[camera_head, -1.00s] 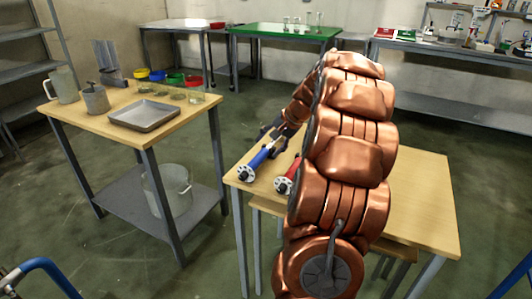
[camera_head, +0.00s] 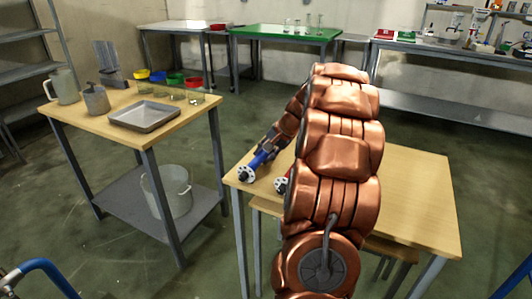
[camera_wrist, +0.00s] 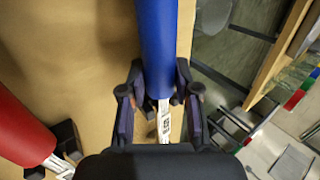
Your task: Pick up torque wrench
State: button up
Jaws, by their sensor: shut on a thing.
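A torque wrench with a blue handle (camera_head: 261,158) lies near the left edge of the wooden table in the head view. Its blue handle (camera_wrist: 156,38) runs up from the top middle of the wrist view, and its metal shaft passes between my fingers. My gripper (camera_wrist: 157,82) is shut on this blue wrench, near where handle and shaft meet. A second wrench with a red handle (camera_wrist: 22,132) lies to the left in the wrist view. In the head view the red wrench (camera_head: 281,185) is mostly hidden behind my arm.
The wooden table (camera_head: 420,200) is clear to the right of my arm. A side table to the left bears a metal tray (camera_head: 145,115), mugs and coloured bowls. A bucket (camera_head: 168,190) stands on its lower shelf. A green table (camera_head: 285,33) stands at the back.

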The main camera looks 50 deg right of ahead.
grip_shut()
dwell(0.3)
notch_tip(320, 180, up, 10)
jog(key=shift+r+p, duration=0.1)
jog(key=shift+p, duration=0.45)
grip_release()
grip_shut()
